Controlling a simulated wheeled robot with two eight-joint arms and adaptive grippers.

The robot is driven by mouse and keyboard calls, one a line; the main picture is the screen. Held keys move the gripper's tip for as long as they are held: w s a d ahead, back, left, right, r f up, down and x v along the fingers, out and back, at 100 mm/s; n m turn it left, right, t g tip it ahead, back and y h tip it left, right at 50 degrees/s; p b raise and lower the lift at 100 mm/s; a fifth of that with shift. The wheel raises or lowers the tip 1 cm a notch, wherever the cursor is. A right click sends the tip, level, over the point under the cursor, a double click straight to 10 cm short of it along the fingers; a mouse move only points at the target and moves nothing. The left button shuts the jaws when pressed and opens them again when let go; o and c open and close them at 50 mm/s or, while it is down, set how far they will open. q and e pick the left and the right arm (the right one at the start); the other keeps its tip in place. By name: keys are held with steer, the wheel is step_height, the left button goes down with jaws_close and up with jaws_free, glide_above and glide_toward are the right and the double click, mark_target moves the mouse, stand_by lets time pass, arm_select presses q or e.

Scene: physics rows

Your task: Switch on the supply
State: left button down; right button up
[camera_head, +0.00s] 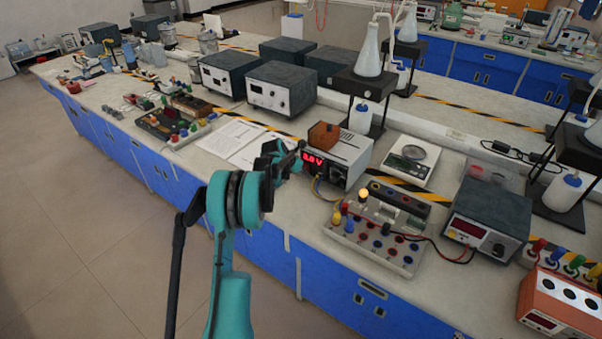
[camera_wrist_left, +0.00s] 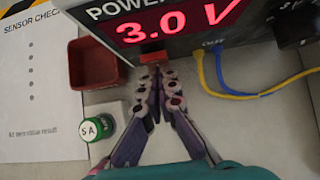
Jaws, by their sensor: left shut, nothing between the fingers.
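The power supply (camera_head: 347,150) is a white box with a black front on the bench. Its red display (camera_wrist_left: 178,22) is lit and reads 3.0 V in the left wrist view. A red switch or button (camera_wrist_left: 153,57) sits at the bottom of its front, below the display. My left gripper (camera_head: 296,158) is shut and empty in front of the supply. In the left wrist view its fingertips (camera_wrist_left: 155,72) are right at the red switch; I cannot tell whether they touch it. Yellow and blue leads (camera_wrist_left: 215,80) leave the supply's output. My right gripper is not in view.
A terminal board (camera_head: 375,235) with a glowing lamp (camera_head: 363,196) stands right of the supply. Paper sheets (camera_head: 232,140) lie to its left.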

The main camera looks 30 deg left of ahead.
arm_select(q)
steer(key=shift+r, duration=0.15)
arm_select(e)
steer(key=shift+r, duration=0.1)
arm_select(q)
steer(key=shift+r+p, duration=0.5)
steer(key=shift+r, duration=0.2)
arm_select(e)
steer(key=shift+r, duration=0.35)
